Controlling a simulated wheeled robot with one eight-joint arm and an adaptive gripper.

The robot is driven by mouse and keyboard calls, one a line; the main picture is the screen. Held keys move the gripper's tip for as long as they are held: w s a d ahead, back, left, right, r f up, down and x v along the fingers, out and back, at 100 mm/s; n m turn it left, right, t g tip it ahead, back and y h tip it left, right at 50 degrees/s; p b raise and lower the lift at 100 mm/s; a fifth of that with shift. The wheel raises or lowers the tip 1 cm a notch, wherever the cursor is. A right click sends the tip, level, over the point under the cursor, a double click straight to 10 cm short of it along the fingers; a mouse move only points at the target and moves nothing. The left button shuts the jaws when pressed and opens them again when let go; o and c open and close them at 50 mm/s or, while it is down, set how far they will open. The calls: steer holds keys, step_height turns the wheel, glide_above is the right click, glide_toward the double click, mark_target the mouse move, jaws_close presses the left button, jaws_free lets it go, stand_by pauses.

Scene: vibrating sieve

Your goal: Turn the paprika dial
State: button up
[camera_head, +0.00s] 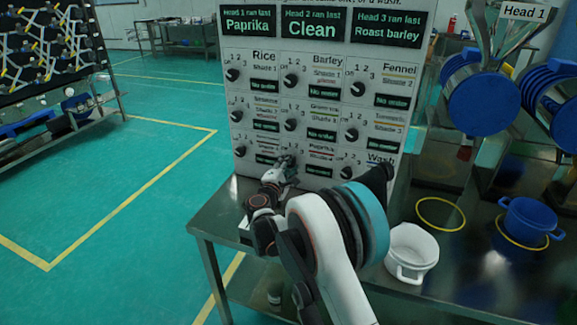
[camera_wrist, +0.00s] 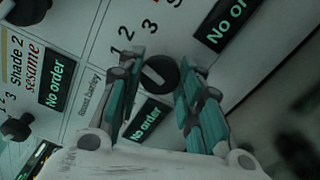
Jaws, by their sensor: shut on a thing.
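The paprika dial (camera_wrist: 160,75) is a round black knob on the white panel, in the bottom row's middle column. In the wrist view the numerals 1, 2 and 3 stand above it. A light bar on its face slants from upper left to lower right; I cannot tell its exact setting. My gripper (camera_wrist: 158,90) has a teal-padded finger on each side of the knob and is shut on it. In the head view my gripper (camera_head: 287,165) is at the panel and largely hides the dial. The Paprika label (camera_head: 321,147) shows just right of it.
The Wash dial (camera_head: 347,173) is to the right, and more dials sit above. The panel (camera_head: 240,120) stands on a metal table (camera_head: 215,215). A white pot (camera_head: 411,250) and a blue pot (camera_head: 530,218) stand to the right. Open floor lies left.

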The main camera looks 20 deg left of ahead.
steer(key=shift+m, duration=0.6)
steer(key=o, duration=1.1)
steer(key=shift+s, duration=0.15)
steer(key=s, duration=1.1)
steer(key=shift+s+d, duration=0.25)
steer(key=shift+s, duration=0.1)
